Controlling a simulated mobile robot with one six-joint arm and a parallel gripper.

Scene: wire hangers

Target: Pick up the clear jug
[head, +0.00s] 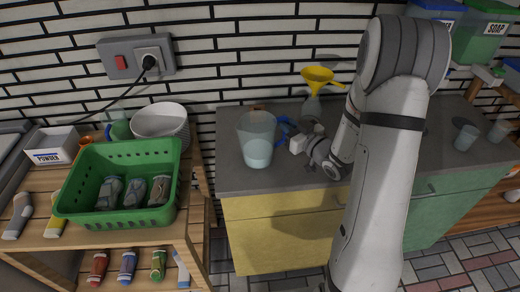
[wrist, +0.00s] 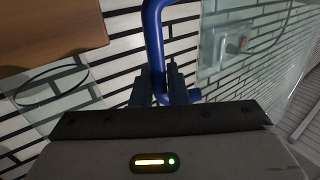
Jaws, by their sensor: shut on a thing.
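The clear jug (head: 257,138) stands upright at the left end of the grey counter, with pale contents or a pale lower part. I cannot tell whether its base touches the counter. Its blue handle (head: 284,128) is on its right side. My gripper (head: 290,138) reaches in from the right and is shut on the handle. In the wrist view, the blue handle (wrist: 153,40) passes between the dark fingers of my gripper (wrist: 160,88). A see-through wall of the clear jug (wrist: 215,60) shows to the right there.
A yellow funnel (head: 317,76) on a vessel stands behind my gripper. Clear cups (head: 466,138) stand at far right. The counter's front left is bare.

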